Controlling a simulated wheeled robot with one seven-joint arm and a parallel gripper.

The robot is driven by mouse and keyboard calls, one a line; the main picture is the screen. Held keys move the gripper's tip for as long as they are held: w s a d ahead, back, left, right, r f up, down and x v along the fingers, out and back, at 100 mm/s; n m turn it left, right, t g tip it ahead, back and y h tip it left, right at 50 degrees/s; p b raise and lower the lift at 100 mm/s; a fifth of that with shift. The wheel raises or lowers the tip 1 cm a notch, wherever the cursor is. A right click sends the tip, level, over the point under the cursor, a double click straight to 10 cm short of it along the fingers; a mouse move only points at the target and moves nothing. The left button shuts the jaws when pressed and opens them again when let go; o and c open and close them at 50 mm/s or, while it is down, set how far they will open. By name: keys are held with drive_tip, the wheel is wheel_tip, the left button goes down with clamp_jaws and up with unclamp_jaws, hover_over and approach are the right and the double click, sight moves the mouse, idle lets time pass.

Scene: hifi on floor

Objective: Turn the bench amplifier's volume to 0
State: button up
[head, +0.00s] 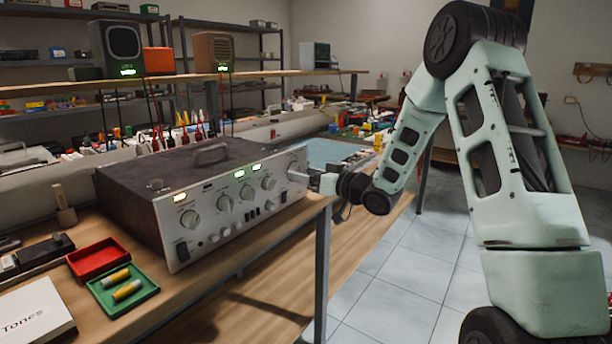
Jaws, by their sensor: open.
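The bench amplifier (128,190) is a dark box with a silver front panel, standing on the wooden bench in the head view. Its panel carries several round knobs, among them a large knob (190,218) at the left and another knob (268,183) to the right. Small lit displays sit above some knobs. The labels are too small to read, so I cannot tell which knob is the volume. My gripper (302,177) is at the panel's right end, pointing toward it. It is open; whether it touches a knob there is hidden.
A red tray (98,257) and a green tray (146,291) holding two yellow cylinders lie left of the amplifier. A white box (35,312) is at the front left corner. Two speakers stand on the shelf behind. Tiled floor lies clear in front of the bench.

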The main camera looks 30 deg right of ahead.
drive_tip(key=shift+w, duration=0.15)
drive_tip(key=c, duration=1)
